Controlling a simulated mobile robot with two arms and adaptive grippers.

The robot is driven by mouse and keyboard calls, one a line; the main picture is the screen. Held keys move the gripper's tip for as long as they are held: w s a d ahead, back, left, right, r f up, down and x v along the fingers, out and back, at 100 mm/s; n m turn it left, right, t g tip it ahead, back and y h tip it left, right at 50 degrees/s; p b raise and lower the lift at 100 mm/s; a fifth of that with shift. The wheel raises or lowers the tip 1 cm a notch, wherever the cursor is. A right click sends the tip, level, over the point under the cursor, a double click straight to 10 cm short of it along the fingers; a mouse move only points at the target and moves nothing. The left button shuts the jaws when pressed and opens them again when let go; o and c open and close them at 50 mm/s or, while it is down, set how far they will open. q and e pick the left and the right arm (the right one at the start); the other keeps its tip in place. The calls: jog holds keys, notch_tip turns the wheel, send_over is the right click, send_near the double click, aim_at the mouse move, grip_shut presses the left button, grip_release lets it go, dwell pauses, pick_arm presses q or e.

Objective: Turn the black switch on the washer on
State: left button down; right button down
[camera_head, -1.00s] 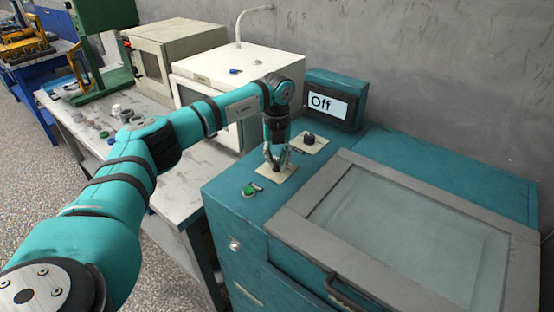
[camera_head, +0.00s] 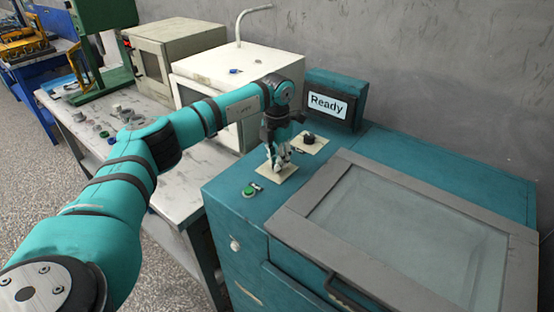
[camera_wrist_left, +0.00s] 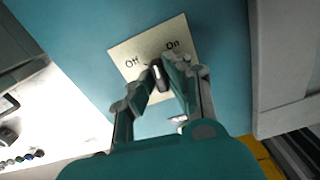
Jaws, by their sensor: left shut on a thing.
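The teal washer (camera_head: 225,205) stands at the right in the head view. Its screen (camera_head: 327,105) reads "Ready". A cream plate (camera_head: 290,173) on its top carries the switch, mostly hidden there by my left gripper (camera_head: 277,163). In the left wrist view the plate (camera_wrist_left: 120,50) shows "Off" at left and "On" at right. The black switch (camera_wrist_left: 160,74) is between the fingertips of my left gripper (camera_wrist_left: 161,80), which is shut on it from above. My right gripper is out of view.
A second black knob (camera_head: 308,138) on its own plate sits just behind the gripper. A green button (camera_head: 248,191) is in front of it. The grey-framed lid (camera_head: 400,180) lies to the right. A white machine (camera_head: 235,70) and a worktable (camera_head: 185,190) stand to the left.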

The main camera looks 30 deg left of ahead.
pick_arm(q)
jog(key=m, duration=0.4)
jog(key=shift+r+m, duration=0.1)
jog(key=shift+m, duration=1.6)
jog(key=c, duration=1.3)
grip_release()
jog(key=shift+c, duration=0.2)
notch_tip(320, 180, up, 12)
